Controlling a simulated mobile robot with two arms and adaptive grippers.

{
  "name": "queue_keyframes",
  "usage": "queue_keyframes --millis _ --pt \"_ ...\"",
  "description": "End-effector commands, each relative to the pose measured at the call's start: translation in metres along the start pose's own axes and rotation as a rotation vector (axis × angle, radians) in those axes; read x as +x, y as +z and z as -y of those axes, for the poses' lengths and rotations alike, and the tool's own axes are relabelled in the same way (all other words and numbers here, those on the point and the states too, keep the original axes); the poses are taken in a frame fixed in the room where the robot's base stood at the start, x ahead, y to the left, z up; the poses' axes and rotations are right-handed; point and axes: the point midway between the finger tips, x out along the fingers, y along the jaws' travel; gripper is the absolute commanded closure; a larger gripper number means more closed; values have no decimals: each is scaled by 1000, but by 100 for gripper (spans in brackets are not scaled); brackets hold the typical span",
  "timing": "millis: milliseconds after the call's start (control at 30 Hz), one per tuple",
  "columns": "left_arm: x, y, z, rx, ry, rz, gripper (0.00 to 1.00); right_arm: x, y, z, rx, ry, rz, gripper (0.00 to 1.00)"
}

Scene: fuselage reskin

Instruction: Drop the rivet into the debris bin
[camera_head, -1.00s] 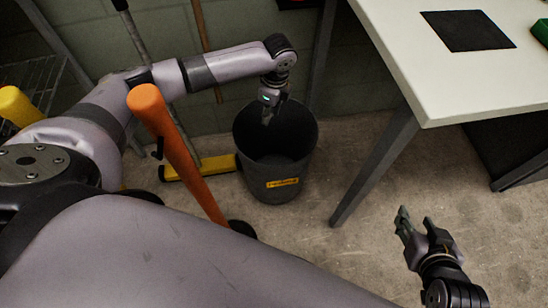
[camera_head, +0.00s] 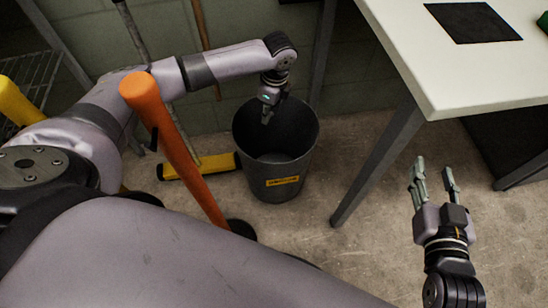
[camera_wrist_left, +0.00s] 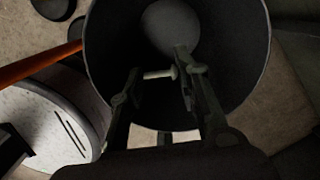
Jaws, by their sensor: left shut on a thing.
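The debris bin (camera_head: 262,172) is a dark, round, open bin with a yellow label, standing on the floor in the head view. My left gripper (camera_head: 267,117) points down over the bin's mouth. In the left wrist view, my left gripper (camera_wrist_left: 157,78) is shut on the rivet (camera_wrist_left: 160,73), a small pale pin with a wider head held crosswise between the fingertips. The bin's dark inside (camera_wrist_left: 225,60) and paler bottom show below it. The rivet is too small to make out in the head view. My right gripper (camera_head: 433,180) is open and empty, right of the bin.
A white-topped table (camera_head: 450,75) with a black mat (camera_head: 473,23) stands at the right, its leg (camera_head: 375,170) near the bin. An orange post (camera_head: 172,150) and a yellow bar (camera_head: 200,165) are left of the bin.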

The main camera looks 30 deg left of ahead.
Motion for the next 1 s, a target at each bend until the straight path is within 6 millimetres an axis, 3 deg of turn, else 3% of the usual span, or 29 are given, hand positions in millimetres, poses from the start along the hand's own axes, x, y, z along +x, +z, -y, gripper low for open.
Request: queue_keyframes --millis 100,133,467,800,1000 --pt "0 0 0 0 0 0 79 0 0 0 0 0 0 60" --pt "0 0 0 0 0 0 69 0 0 0 0 0 0 60" --pt "0 0 0 0 0 0 47 0 0 0 0 0 2 60" --pt "-2 0 0 0 -1 0 47 0 0 0 0 0 1 60" --pt "-28 0 1 1 -4 -2 47 0 0 0 0 0 1 60"
